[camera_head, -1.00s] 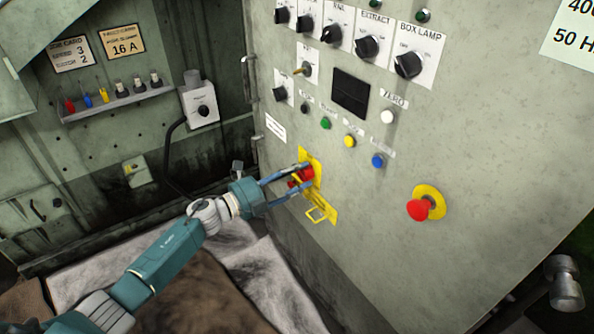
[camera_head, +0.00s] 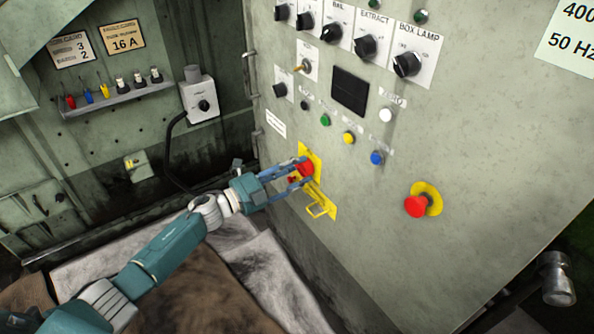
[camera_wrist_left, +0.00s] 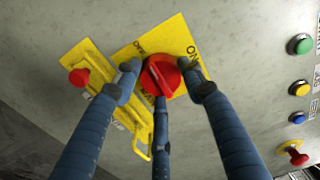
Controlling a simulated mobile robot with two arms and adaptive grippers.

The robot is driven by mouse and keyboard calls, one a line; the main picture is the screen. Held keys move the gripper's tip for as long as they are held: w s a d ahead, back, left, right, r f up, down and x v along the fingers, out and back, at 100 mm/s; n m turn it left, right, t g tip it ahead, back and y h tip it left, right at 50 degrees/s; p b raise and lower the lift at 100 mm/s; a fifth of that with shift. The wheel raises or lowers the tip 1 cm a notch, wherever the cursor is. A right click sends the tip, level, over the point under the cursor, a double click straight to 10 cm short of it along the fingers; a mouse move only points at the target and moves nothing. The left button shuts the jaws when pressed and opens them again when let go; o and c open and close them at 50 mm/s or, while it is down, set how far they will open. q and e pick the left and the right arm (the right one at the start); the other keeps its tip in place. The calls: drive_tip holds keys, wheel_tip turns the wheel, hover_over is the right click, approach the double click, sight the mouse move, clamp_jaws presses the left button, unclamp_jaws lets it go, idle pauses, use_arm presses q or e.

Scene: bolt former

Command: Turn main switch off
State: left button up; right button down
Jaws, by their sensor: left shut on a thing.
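The main switch is a red rotary knob (camera_wrist_left: 161,76) on a yellow plate (camera_wrist_left: 178,38) with "ON" lettering, on the grey cabinet front. In the head view the red knob (camera_head: 305,169) sits low on the panel, partly hidden by my fingers. My left gripper (camera_head: 302,171) reaches it from the left and is shut on the knob. In the left wrist view the blue fingers (camera_wrist_left: 160,80) close around the knob from both sides, with another finger below it. My right gripper is not in view.
A yellow hasp (camera_head: 318,209) hangs beside the switch, with a small red knob (camera_wrist_left: 79,77) on its yellow plate. A red emergency button (camera_head: 416,206) stands out to the right. Coloured buttons (camera_head: 348,138) and black rotary knobs (camera_head: 407,64) lie above.

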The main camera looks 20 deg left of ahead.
use_arm(q)
drive_tip(key=o, duration=1.1)
drive_tip(key=shift+w+a+r, duration=0.2)
drive_tip(key=shift+w+a, duration=0.1)
drive_tip(key=shift+a, duration=0.15)
drive_tip(key=shift+o, duration=0.2)
drive_tip(key=shift+s+f, duration=0.1)
drive_tip(key=shift+f, duration=0.05)
drive_tip(key=shift+s+d, duration=0.1)
drive_tip(key=shift+d, duration=0.05)
drive_tip(key=v, duration=1.2)
